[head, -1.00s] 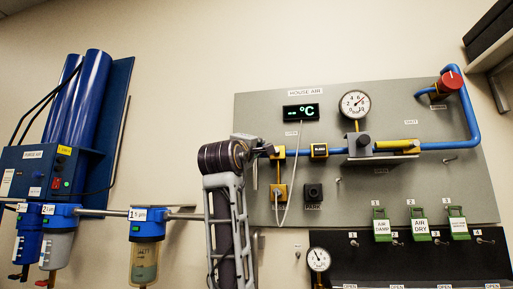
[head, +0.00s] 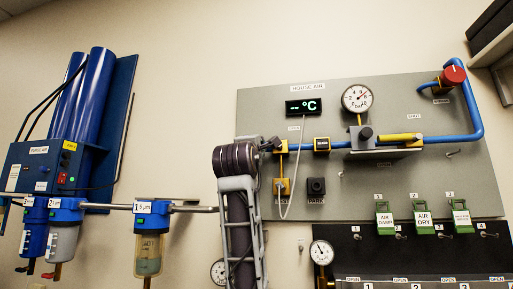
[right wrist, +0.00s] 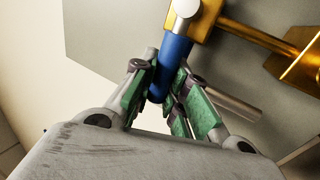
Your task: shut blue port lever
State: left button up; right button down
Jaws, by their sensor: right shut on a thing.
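The yellow port valve (head: 281,146) sits at the left end of the blue pipe on the grey panel. In the right wrist view its gold body (right wrist: 205,15) carries a short blue lever (right wrist: 174,58) with a silver pivot. My right gripper (right wrist: 163,88) has its green-padded fingers on both sides of the blue lever and is shut on it. In the head view my right gripper (head: 270,145) is small, at the valve's left side, and my forearm and wrist stand below it. The lever is too small to make out there. My left gripper is not in view.
A lower yellow block (head: 282,186) with a white cable and a black knob (head: 316,186) sit below the valve. A gauge (head: 357,98) and a red knob (head: 452,75) are to the right. Filters (head: 150,238) hang at left. Green tags (head: 385,220) hang at lower right.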

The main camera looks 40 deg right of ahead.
jog(key=c, duration=1.6)
grip_release()
jog(key=shift+f, duration=0.2)
jog(key=shift+o, duration=1.1)
jog(key=shift+a, duration=0.1)
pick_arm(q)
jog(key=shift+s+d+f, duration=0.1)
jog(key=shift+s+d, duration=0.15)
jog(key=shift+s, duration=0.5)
pick_arm(e)
jog(key=shift+r, duration=0.1)
jog(key=shift+s+a, duration=0.1)
jog(key=shift+s, duration=0.05)
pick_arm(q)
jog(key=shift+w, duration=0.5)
pick_arm(e)
jog(key=v, duration=1.1)
jog(key=shift+a+f, duration=0.25)
jog(key=shift+s, duration=0.1)
